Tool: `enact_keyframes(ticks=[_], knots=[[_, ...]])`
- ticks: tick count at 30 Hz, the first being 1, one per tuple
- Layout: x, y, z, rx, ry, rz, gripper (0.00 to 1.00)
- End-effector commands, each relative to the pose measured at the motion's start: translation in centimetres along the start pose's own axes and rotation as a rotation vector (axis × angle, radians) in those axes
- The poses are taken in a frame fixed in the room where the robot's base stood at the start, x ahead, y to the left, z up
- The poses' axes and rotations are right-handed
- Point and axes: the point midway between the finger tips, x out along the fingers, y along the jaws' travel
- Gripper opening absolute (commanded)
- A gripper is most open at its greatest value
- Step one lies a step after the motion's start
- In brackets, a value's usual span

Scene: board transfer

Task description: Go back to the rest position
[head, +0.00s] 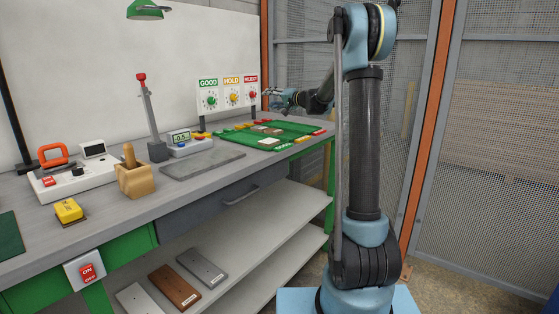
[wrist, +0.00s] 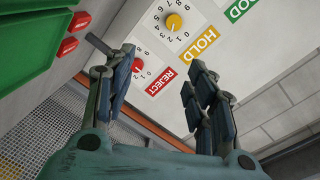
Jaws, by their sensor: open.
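My gripper (head: 275,97) is raised above the far end of the workbench, in front of the sign panel (head: 222,98) with the GOOD, HOLD and REJECT dials. In the wrist view my gripper (wrist: 160,80) has its fingers spread with nothing between them. The red REJECT dial (wrist: 137,66) shows just beside the left finger, and the yellow HOLD dial (wrist: 174,22) is beyond the fingers. Whether a finger touches the panel I cannot tell.
Several boards lie on the lower shelf (head: 255,215). Mesh fencing (head: 500,140) stands behind and right of my arm.

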Motion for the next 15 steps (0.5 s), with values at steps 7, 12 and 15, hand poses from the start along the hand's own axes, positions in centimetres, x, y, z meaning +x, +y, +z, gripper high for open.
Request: enact_keyframes(ticks=[7, 12, 15], knots=[[-1.9, -0.6, 1.9, -0.027, -0.041, 0.037, 0.50], [-3.8, -1.0, 3.6, -0.052, -0.074, 0.068, 0.50], [-5.2, -1.2, 4.9, -0.067, -0.098, 0.092, 0.50]])
